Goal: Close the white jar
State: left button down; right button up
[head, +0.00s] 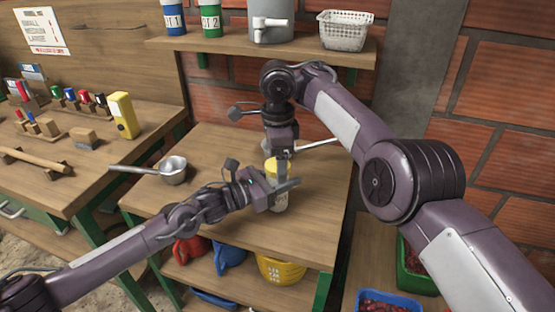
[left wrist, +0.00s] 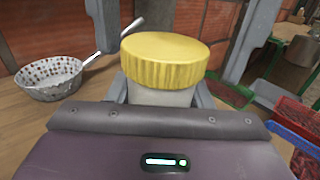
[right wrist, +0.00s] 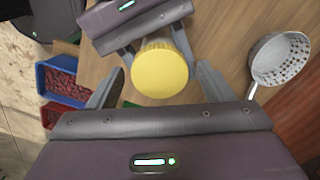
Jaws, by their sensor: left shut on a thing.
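The white jar (head: 280,206) stands upright on the wooden table with a yellow lid (head: 272,166) on its mouth. I cannot tell how tightly the lid sits. My left gripper (head: 282,187) is shut around the jar's body below the lid; its fingers flank the jar (left wrist: 160,95) in the left wrist view, with the lid (left wrist: 165,60) above. My right gripper (head: 282,156) points down from above at the lid, partly covering it. In the right wrist view its fingers (right wrist: 158,88) are spread apart on either side of the lid (right wrist: 160,68), with gaps showing.
A metal pan with a long handle (head: 172,171) stands left of the jar. A perforated ladle (right wrist: 280,62) lies close by on the table. A shelf (head: 260,44) with containers is above, behind my right arm. Crates of red fruit (head: 388,302) stand lower right.

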jog(key=shift+r, duration=2.25)
jog(key=o, duration=0.6)
jog(key=shift+c, duration=0.2)
